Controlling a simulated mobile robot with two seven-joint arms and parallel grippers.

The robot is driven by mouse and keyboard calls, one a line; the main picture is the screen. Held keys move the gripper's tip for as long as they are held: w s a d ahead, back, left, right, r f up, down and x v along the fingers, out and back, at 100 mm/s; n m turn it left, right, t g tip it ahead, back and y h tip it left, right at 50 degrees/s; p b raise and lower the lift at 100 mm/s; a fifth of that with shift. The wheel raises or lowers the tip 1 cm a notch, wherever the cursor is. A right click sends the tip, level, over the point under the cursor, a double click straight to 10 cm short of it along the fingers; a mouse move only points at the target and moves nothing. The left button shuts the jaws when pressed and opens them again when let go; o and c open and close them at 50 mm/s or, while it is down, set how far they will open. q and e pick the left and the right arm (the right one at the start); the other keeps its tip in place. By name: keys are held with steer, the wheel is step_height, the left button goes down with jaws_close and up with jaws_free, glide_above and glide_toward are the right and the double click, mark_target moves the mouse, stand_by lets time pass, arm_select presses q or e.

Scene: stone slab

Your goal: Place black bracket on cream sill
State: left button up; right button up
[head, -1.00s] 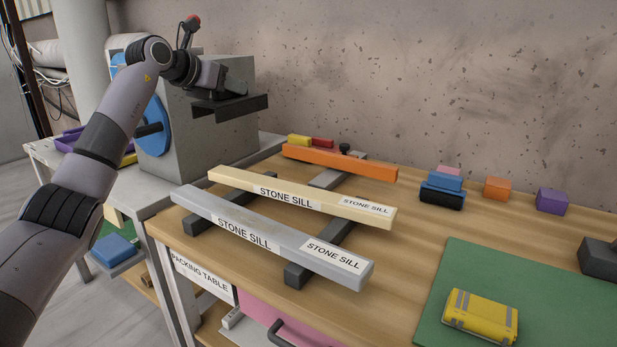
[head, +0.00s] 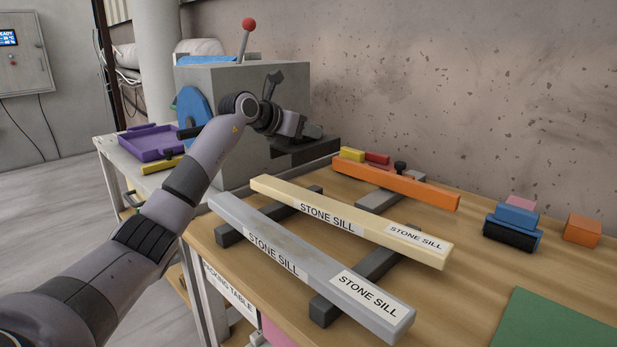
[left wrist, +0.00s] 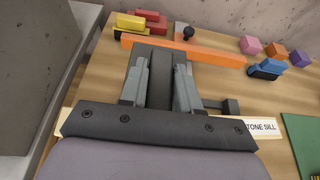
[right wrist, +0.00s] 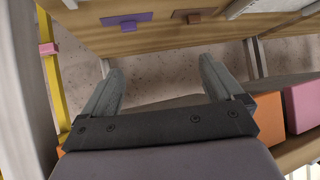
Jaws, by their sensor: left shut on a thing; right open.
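The black bracket (head: 312,152) is in my left gripper (head: 300,136), held in the air in front of the grey machine, near the far left end of the sills. In the left wrist view the bracket (left wrist: 161,75) is a dark bar between the two fingers of my left gripper (left wrist: 160,80). The cream sill (head: 340,218), labelled STONE SILL, lies across dark supports on the wooden table, bare on top. In the left wrist view the cream sill (left wrist: 273,137) is mostly hidden behind the gripper. My right gripper (right wrist: 158,75) is open and empty.
A grey sill (head: 235,213) lies in front of the cream one, an orange bar (head: 420,192) behind it. The grey machine (head: 238,110) stands at left. Blue, pink and orange blocks (head: 582,230) sit at right near a green mat (head: 550,325). Bare table lies between.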

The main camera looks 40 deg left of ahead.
arm_select(q)
steer(key=shift+f+b, duration=0.55)
steer(key=shift+f, duration=4.5)
steer(key=shift+f, duration=0.2)
steer(key=o, duration=1.1)
steer(key=shift+c, duration=0.2)
steer(key=shift+r, duration=0.2)
steer(key=d+b+v, duration=0.1)
steer(key=v, duration=1.1)
steer(key=shift+a, duration=0.4)
